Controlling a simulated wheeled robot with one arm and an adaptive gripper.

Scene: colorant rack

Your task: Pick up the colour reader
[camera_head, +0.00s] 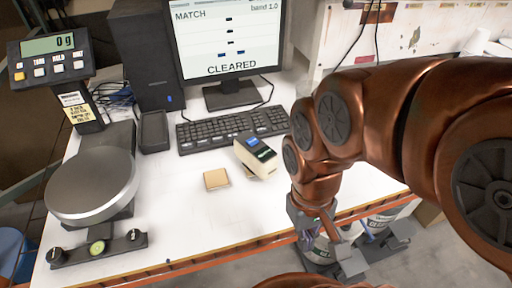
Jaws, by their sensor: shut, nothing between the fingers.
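The colour reader (257,154) is a small cream-white device with a dark top and a blue screen. It rests on the white table in front of the keyboard, tilted in the picture, with a pale piece at its lower right. My gripper (347,262) hangs at the end of the copper arm, right of and below the reader in the picture, by the table's front edge. It is shut and empty, clear of the reader. Its fingers overlap the cans behind and are hard to make out.
A tan square tile (216,179) lies left of the reader. The keyboard (232,130) and monitor (226,45) stand behind. A scale with a round metal pan (92,185) is at left. The front middle table is clear.

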